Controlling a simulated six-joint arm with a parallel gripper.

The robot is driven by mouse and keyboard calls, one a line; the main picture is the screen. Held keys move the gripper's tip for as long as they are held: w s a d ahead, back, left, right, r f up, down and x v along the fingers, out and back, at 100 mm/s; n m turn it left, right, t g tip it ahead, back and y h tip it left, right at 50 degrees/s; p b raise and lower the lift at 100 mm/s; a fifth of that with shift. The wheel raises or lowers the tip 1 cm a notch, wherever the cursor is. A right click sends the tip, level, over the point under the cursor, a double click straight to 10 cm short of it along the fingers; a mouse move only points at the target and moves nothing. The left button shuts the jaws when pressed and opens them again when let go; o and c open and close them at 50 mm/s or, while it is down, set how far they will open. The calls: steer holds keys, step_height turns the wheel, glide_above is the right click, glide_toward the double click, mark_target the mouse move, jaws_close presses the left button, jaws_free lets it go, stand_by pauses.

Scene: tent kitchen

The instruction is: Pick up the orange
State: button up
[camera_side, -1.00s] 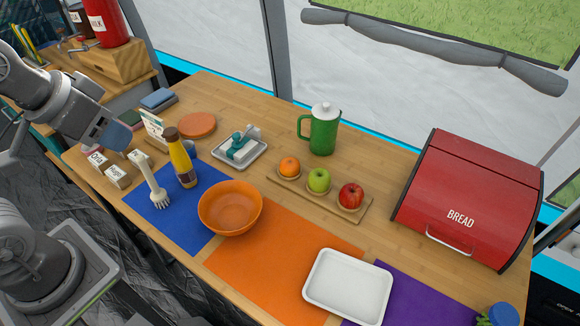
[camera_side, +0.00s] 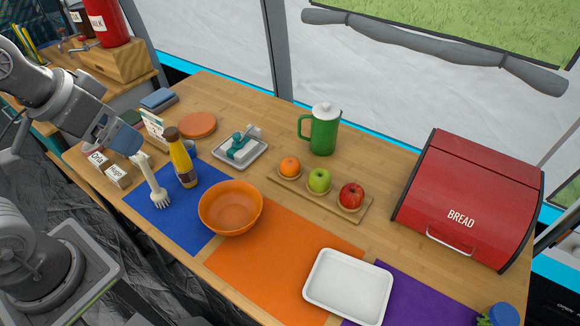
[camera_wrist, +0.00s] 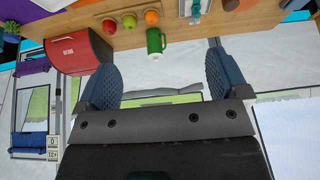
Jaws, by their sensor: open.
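The orange (camera_side: 289,167) sits in the left round hollow of a wooden board on the table. It also shows small at the top of the wrist view (camera_wrist: 152,16), where the scene is upside down. A green apple (camera_side: 319,180) is beside it, then a red apple (camera_side: 351,195). My gripper (camera_side: 122,140) is at the left of the table, above the small boxes and far from the orange. In the wrist view, its two blue fingers stand wide apart with nothing between them (camera_wrist: 166,80).
A green jug (camera_side: 324,130) stands behind the fruit. A red bread box (camera_side: 468,198) is at right. A white tray (camera_side: 347,287) is in front.

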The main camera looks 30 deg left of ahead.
steer(key=w+d+n+g, duration=0.1)
steer(key=w+n, duration=0.1)
steer(key=w, duration=1.1)
steer(key=n+g+y, duration=0.1)
steer(key=n+g, duration=0.1)
steer(key=n, duration=0.1)
glide_above(290, 162)
steer(key=s+d, duration=0.1)
steer(key=s, duration=0.1)
step_height(290, 162, down, 29)
steer(key=shift+s+d+f, duration=0.1)
steer(key=shift+d, duration=0.05)
steer(key=shift+w+a+x, duration=0.15)
steer(key=shift+x, duration=0.9)
steer(key=shift+w+a+x, duration=0.1)
steer(key=shift+a+x, duration=0.05)
steer(key=shift+x, duration=0.9)
steer(key=shift+w+a+x, duration=0.15)
steer(key=shift+x, duration=0.9)
steer(key=shift+c, duration=0.2)
steer(key=shift+m, duration=0.3)
steer(key=c, duration=0.9)
steer(key=shift+c, duration=0.3)
